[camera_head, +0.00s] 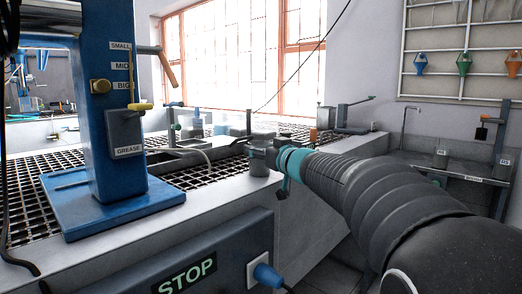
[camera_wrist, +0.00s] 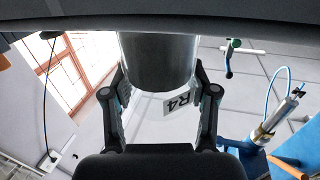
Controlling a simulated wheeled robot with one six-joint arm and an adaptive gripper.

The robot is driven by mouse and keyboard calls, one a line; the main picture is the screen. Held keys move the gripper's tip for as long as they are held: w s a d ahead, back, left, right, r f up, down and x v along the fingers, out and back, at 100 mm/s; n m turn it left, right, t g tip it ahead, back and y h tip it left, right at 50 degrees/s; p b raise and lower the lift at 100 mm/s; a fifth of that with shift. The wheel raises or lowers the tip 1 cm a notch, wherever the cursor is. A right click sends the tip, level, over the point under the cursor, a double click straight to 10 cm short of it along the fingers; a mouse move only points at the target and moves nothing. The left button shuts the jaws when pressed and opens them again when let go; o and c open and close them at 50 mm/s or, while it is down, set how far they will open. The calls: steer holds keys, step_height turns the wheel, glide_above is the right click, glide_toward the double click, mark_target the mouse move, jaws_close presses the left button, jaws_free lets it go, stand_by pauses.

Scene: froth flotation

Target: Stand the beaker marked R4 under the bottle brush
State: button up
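The beaker marked R4 (camera_wrist: 160,65) is a grey, clear-walled vessel with a white R4 label, upside down in the wrist view. My gripper (camera_wrist: 160,100) has a finger against each side of it. In the head view, the beaker (camera_head: 260,164) shows at the end of my arm, by the front edge of the grated bench; I cannot tell whether it touches the bench. A dark brush-like piece with an orange top (camera_head: 481,132), probably the bottle brush, hangs from a stand at the far right, above the sink bench.
A blue stand (camera_head: 125,190) labelled GREASE is on the grated bench at left. A STOP box (camera_head: 185,278) is on the bench front. The sink bench (camera_head: 455,165) has small labels and a tap (camera_head: 406,122). Coloured funnel-shaped items hang on a rack (camera_head: 450,97) above it.

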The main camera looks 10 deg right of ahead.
steer(key=o, duration=0.4)
steer(key=shift+r, duration=0.2)
steer(key=v, duration=1.2)
steer(key=shift+p, duration=0.4)
